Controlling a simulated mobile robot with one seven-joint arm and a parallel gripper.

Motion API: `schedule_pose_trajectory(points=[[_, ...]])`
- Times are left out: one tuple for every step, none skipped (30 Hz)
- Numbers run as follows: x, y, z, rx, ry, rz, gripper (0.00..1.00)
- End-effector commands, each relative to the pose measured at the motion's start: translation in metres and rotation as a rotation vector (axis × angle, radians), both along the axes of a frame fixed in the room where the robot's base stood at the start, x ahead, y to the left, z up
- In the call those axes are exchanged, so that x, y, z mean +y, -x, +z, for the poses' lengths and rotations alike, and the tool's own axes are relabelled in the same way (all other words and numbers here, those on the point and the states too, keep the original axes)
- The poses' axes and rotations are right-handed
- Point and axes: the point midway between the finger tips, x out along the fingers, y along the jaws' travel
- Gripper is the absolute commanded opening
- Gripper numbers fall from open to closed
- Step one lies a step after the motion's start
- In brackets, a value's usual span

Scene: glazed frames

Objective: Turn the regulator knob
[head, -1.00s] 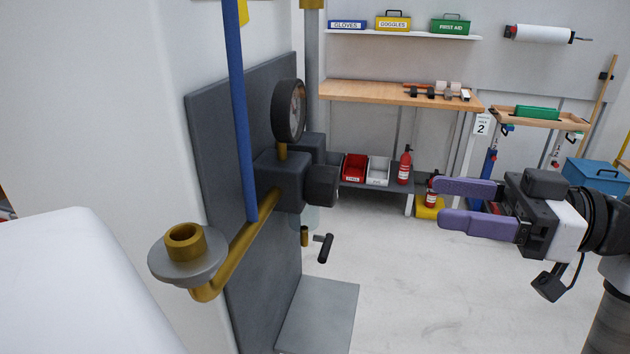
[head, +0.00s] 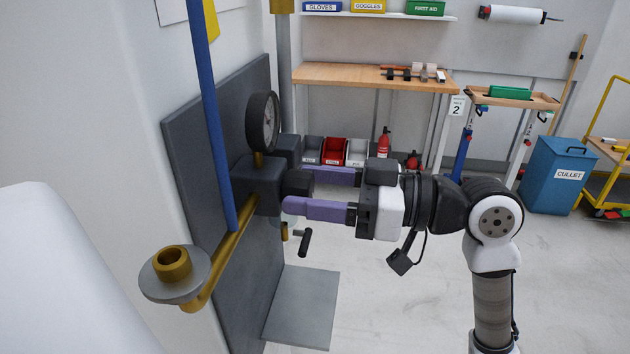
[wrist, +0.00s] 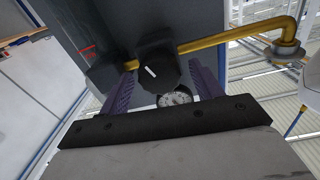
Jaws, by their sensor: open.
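The regulator knob (head: 297,183) is a dark round knob on the right face of a dark regulator body (head: 260,184), which is mounted on a grey panel. In the wrist view the knob (wrist: 157,70) shows a white pointer mark and lies between the two purple fingers. My gripper (head: 298,190) is open, with its fingertips at either side of the knob. In the wrist view my gripper (wrist: 160,78) has a gap between each finger and the knob; contact is not seen.
A round gauge (head: 264,121) stands above the regulator. A brass pipe (head: 222,252) with a flanged cup runs toward the front left, and a blue pole (head: 211,115) crosses before the panel. A small black-handled valve (head: 304,243) hangs below.

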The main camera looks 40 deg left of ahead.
Motion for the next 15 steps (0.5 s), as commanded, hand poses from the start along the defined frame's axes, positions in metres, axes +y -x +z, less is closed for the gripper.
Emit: schedule_pose_trajectory(points=[[0.0006,0.0005,0.0,0.0,0.0,0.0,0.65],[0.0007,0.0006,-0.0002,0.0,0.0,0.0,0.65],[0.0008,0.0005,-0.0003,0.0,0.0,0.0,0.65],[0.0007,0.0004,-0.0003,0.0,0.0,0.0,0.65],[0.0007,0.0004,-0.0003,0.0,0.0,0.0,0.65],[0.0006,0.0004,-0.0003,0.0,0.0,0.0,0.65],[0.0006,0.0004,-0.0003,0.0,0.0,0.0,0.65],[0.0005,0.0003,-0.0003,0.0,0.0,0.0,0.61],[0.0005,0.0003,-0.0003,0.0,0.0,0.0,0.56],[0.0005,0.0003,-0.0003,0.0,0.0,0.0,0.52],[0.0005,0.0002,-0.0003,0.0,0.0,0.0,0.48],[0.0005,0.0002,-0.0003,0.0,0.0,0.0,0.42],[0.0005,0.0002,-0.0002,0.0,0.0,0.0,0.39],[0.0005,0.0002,-0.0002,0.0,0.0,0.0,0.35],[0.0004,0.0001,-0.0002,0.0,0.0,0.0,0.29]])
